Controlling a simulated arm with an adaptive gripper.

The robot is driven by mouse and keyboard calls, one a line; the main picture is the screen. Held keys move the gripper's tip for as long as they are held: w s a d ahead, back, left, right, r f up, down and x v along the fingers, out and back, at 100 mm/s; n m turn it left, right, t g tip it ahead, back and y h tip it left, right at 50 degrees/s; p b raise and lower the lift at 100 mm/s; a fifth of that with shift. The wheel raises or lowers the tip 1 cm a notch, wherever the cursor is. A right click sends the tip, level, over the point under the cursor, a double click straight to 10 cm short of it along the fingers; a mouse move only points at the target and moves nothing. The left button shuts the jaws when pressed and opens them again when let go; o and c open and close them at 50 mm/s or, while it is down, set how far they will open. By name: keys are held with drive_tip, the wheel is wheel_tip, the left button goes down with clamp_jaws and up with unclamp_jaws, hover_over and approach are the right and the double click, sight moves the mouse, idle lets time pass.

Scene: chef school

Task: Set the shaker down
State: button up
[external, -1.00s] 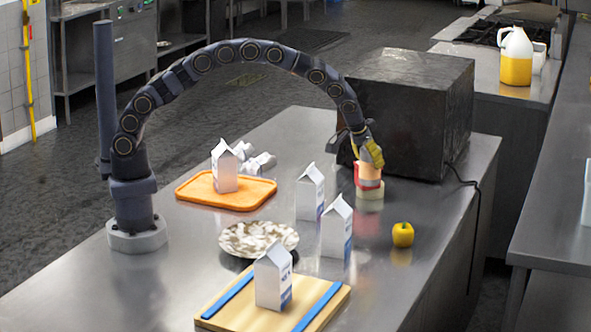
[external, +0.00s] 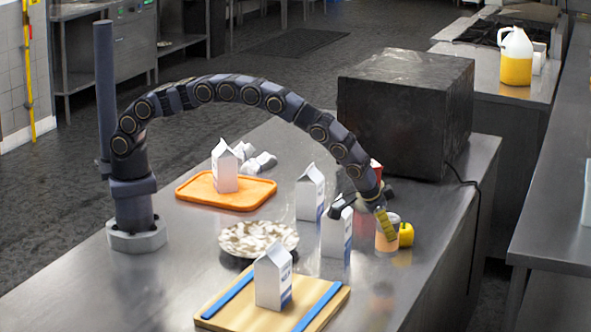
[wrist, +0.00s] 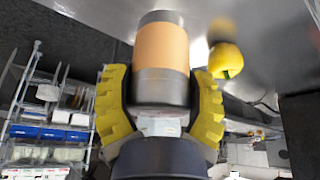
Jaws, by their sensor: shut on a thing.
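The shaker (external: 386,243) is a grey cylinder with a wide orange band. My gripper (external: 385,223) is shut on it, low over the right part of the steel counter, in front of the yellow apple (external: 406,234). A blurred reflection sits apart below the shaker, so it appears to be just above the surface. In the wrist view the shaker (wrist: 162,55) stands out between the ribbed yellow fingers of my gripper (wrist: 162,100). The yellow apple (wrist: 226,60) lies to its right there. The shaker's gripped end is partly hidden.
White cartons (external: 310,192) (external: 337,228) stand left of my gripper. Another carton (external: 272,275) stands on a wooden board (external: 240,312). A dark box (external: 405,115) stands behind, with a partly hidden red thing (external: 376,170) near it. The counter's front right (external: 395,300) is clear.

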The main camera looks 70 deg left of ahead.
sight(389, 248)
drive_tip(key=shift+f, duration=2.1)
drive_tip(key=shift+f, duration=0.1)
drive_tip(key=o, duration=1.2)
